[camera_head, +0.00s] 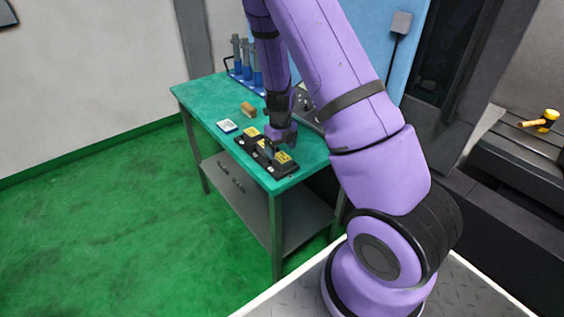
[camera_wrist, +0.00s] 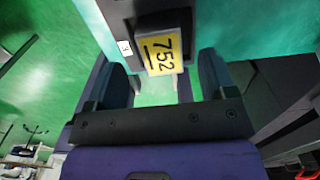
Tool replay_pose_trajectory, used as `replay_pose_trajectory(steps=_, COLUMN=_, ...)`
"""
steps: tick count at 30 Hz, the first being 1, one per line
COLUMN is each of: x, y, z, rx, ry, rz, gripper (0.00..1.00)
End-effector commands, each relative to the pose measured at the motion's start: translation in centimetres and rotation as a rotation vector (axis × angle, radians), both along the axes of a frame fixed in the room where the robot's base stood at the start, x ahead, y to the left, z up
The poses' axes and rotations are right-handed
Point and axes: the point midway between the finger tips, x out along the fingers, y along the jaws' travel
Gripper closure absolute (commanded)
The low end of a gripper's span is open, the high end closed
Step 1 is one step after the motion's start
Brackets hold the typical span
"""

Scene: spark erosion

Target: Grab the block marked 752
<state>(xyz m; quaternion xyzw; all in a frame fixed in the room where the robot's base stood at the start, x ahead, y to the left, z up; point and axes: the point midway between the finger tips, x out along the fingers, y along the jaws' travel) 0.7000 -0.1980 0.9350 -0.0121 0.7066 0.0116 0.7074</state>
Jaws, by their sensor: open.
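The block marked 752 shows in the wrist view as a yellow label (camera_wrist: 162,55) with black digits, on a dark body at the upper middle. My gripper (camera_wrist: 164,75) is open, with one finger on each side of the label in that view; I see no contact. In the head view my gripper (camera_head: 273,143) hangs low over a black holder (camera_head: 258,166) on the green table. Several yellow labels show there, but their digits are too small to read, and my gripper covers part of the holder.
The green table (camera_head: 203,98) also bears a white labelled card (camera_head: 227,126), a brown block (camera_head: 248,109) and a rack of blue-grey cylinders (camera_head: 246,62) at the back. A grey device (camera_head: 306,106) stands behind my gripper. The table's left end has free room.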

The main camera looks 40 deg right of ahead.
Motion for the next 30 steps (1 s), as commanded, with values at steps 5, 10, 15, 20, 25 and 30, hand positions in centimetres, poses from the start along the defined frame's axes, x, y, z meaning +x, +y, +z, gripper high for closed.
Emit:
replay_pose_trajectory(steps=5, x=-0.6, y=-0.2, z=-2.4, rx=0.001, ry=0.003, rz=-0.002, gripper=0.22)
replay_pose_trajectory(steps=10, x=-0.5, y=-0.2, z=-3.9, rx=0.001, ry=0.002, rz=0.0, gripper=0.22)
replay_pose_trajectory(steps=15, x=-0.5, y=-0.1, z=-4.0, rx=0.001, ry=0.001, rz=0.0, gripper=0.22)
replay_pose_trajectory(steps=20, x=-0.5, y=-0.1, z=-4.0, rx=0.001, ry=0.001, rz=0.0, gripper=0.38)
replay_pose_trajectory(steps=25, x=-0.5, y=-0.1, z=-4.0, rx=0.001, ry=0.001, rz=0.0, gripper=0.78)
replay_pose_trajectory(steps=30, x=-0.5, y=-0.1, z=-4.0, rx=0.0, ry=0.0, rz=0.0, gripper=0.85)
